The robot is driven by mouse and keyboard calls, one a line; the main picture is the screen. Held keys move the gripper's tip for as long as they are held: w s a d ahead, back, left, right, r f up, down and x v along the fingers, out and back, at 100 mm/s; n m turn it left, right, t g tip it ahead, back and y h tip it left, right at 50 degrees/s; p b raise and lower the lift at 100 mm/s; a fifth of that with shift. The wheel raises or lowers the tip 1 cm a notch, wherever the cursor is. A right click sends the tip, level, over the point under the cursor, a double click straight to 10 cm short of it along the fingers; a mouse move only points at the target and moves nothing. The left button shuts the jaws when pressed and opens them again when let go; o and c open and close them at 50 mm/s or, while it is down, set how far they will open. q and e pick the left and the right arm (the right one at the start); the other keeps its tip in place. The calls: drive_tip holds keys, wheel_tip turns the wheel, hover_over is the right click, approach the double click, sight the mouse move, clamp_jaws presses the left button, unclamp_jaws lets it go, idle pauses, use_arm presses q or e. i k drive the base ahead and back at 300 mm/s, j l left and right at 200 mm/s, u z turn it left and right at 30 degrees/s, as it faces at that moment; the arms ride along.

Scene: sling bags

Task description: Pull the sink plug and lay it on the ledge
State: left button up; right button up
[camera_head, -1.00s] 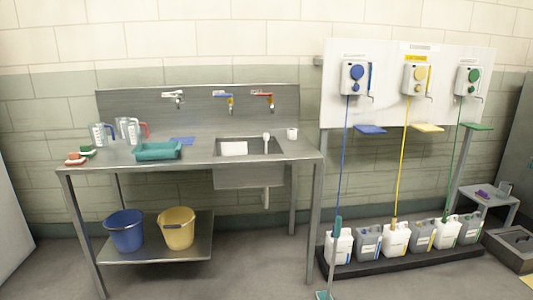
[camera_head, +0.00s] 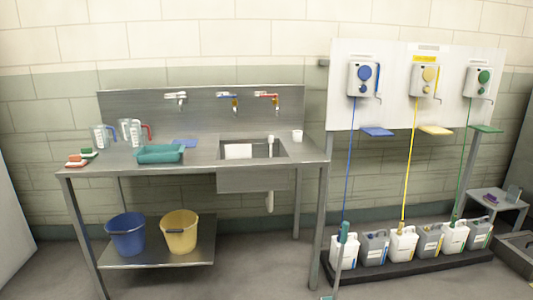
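A steel sink (camera_head: 255,148) is set into the right part of a long steel bench (camera_head: 200,174). A white upright piece (camera_head: 271,141) stands at the right inside the basin; I cannot tell whether it is the plug. A white rectangular patch (camera_head: 238,151) shows at the basin's left. Bare steel rim surrounds the basin; I cannot tell which part is the ledge. Neither of my grippers is in view.
A teal tray (camera_head: 160,154), measuring jugs (camera_head: 131,132) and brushes (camera_head: 82,157) stand on the bench's left. Buckets (camera_head: 127,235) stand on the lower shelf. Floor before the bench is clear.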

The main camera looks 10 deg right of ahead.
sight(305, 152)
drive_tip(key=i+u, duration=0.15)
drive_tip(key=i, duration=0.5)
drive_tip(key=i+l+u, duration=0.15)
drive_tip(key=i, duration=0.45)
